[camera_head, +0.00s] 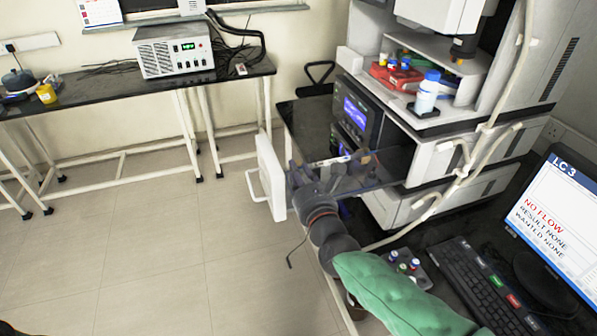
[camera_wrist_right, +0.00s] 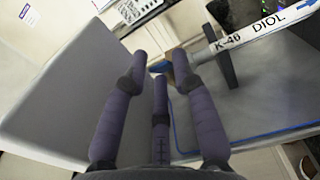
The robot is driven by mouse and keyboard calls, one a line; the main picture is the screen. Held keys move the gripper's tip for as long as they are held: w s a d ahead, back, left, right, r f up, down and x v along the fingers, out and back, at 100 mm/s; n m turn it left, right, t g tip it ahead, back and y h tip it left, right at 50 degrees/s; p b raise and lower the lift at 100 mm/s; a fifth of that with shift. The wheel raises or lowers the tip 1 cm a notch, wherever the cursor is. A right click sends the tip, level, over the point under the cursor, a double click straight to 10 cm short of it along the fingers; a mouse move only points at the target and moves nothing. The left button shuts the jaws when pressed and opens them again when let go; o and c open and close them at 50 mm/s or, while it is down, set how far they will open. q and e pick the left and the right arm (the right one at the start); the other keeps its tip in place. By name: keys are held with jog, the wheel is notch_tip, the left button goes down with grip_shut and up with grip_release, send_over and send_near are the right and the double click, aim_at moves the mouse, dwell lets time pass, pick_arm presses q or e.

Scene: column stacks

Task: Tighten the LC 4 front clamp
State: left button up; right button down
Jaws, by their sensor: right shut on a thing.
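A drawer with a thick white front panel (camera_head: 268,178) and a side handle is pulled out from the instrument stack. It fills the left of the right wrist view (camera_wrist_right: 65,85). A white column (camera_wrist_right: 272,30) marked "K-46 DIOL" lies over the grey, blue-edged drawer floor (camera_wrist_right: 245,115). A dark clamp (camera_wrist_right: 223,58) crosses it. My right gripper (camera_head: 338,172) is at the drawer behind the front panel. My left gripper is out of view.
A screen (camera_head: 555,220) reads "LC 3", "NO FLOW", above a keyboard (camera_head: 480,285). A small vial rack (camera_head: 405,268) stands beside my green-sleeved right arm. A capped bottle (camera_head: 427,95) stands on the stack. The floor left of the drawer is clear.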

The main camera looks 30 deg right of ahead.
jog(key=shift+d+r, duration=0.1)
jog(key=shift+r, duration=0.1)
dwell(0.4)
jog(key=c, duration=1.2)
grip_release()
jog(key=shift+s, duration=0.1)
jog(key=shift+o, duration=0.2)
jog(key=shift+f, duration=0.1)
jog(key=v, duration=1.2)
jog(key=shift+f, duration=0.2)
